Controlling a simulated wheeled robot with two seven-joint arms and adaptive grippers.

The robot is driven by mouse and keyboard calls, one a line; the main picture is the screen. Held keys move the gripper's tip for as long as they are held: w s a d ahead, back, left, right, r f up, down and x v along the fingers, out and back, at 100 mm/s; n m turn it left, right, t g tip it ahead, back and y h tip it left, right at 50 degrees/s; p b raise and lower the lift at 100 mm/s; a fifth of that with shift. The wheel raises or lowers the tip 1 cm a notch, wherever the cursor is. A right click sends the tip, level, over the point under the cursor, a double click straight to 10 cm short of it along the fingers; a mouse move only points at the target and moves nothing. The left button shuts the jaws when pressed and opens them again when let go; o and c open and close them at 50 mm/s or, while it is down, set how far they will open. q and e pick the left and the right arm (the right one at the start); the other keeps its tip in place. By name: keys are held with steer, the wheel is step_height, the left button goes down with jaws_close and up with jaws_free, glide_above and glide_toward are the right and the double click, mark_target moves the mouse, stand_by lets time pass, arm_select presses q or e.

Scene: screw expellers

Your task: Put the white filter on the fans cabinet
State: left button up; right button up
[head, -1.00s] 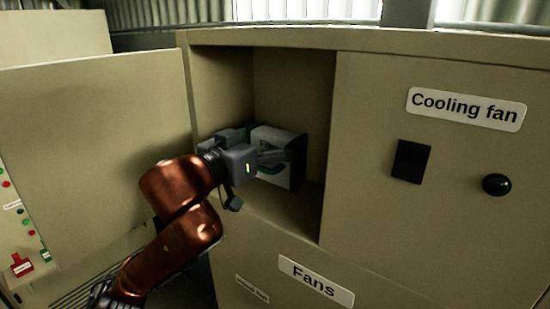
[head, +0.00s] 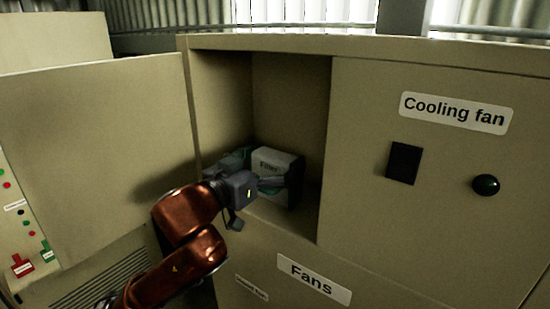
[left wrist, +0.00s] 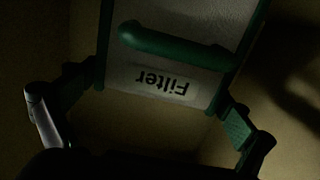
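The white filter (head: 278,162) is a box-like panel with "Filter" on it, inside the open compartment of the fans cabinet (head: 315,285). In the left wrist view the filter (left wrist: 185,60) shows its white face, green frame and green handle. My left gripper (head: 272,187) is in front of the filter. Whether the filter's base rests on the compartment floor is hard to tell. My right gripper is not in view.
A dim grey-green object (head: 232,160) is left of the filter, partly hidden by my arm. An open door panel (head: 90,150) stands on the left. The closed "Cooling fan" panel (head: 440,200) is on the right. The compartment's upper part is empty.

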arm_select(q)
steer(key=shift+s+r, duration=0.1)
steer(key=shift+s, duration=0.1)
steer(key=shift+w+r, duration=0.1)
steer(key=shift+w, duration=0.05)
steer(key=shift+s+a, duration=0.25)
steer(key=shift+s, duration=0.05)
steer(key=b+v, duration=0.3)
steer(key=v, duration=0.8)
steer(key=shift+b, duration=0.35)
steer(key=shift+s, duration=0.15)
